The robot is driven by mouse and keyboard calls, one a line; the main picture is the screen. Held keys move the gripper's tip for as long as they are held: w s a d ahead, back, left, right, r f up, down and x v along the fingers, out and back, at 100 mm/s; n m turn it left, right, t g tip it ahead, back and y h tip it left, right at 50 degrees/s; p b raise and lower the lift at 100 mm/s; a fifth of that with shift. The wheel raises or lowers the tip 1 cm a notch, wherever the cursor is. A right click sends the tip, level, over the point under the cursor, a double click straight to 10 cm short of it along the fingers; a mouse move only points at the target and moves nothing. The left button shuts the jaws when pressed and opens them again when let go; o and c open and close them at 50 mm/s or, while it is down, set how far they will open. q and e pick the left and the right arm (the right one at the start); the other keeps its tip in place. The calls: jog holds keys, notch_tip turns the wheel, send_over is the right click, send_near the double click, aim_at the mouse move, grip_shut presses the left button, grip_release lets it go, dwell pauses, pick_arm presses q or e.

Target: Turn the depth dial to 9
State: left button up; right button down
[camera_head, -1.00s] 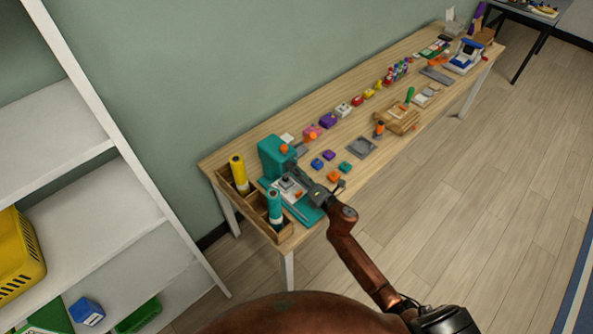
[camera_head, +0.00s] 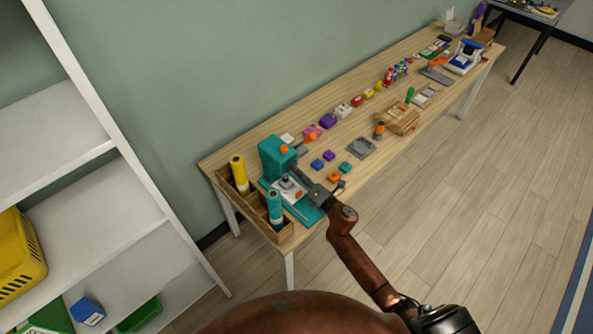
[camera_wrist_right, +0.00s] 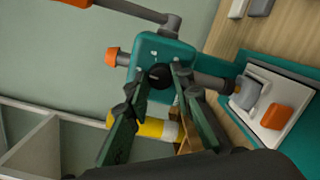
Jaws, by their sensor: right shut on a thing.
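A teal machine (camera_head: 272,158) stands at the near left end of the workbench, and its upper body (camera_wrist_right: 152,52) also shows in the right wrist view. On its face is a round black dial (camera_wrist_right: 160,76), with small pale marks around it. My right gripper (camera_wrist_right: 157,82) has its two fingers on either side of this dial and is shut on it. The dial's number and pointer are too small to read. In the head view my right gripper (camera_head: 301,177) reaches the machine from the right and the dial is hidden. My left gripper is out of view.
A wooden caddy (camera_head: 253,212) with a yellow bottle (camera_head: 239,172) and a teal bottle (camera_head: 274,206) stands close by the machine. A grey-and-orange piece (camera_wrist_right: 278,117) sits on its base. Small coloured blocks lie to the right. White shelves stand at the left.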

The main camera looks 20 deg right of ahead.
jog(key=shift+d+m+g+y+p, duration=0.1)
jog(key=shift+m+g+y+p, duration=0.25)
jog(key=shift+m+p, duration=2.45)
jog(key=shift+d+m+g+y+p, duration=0.1)
jog(key=shift+m+g+y+p, duration=0.65)
jog(key=shift+m, duration=3.5)
jog(key=shift+m+t+p, duration=0.1)
jog(key=shift+m+p, duration=2.3)
jog(key=shift+m, duration=1.15)
jog(key=c, duration=1.7)
grip_release()
jog(key=shift+o, duration=0.2)
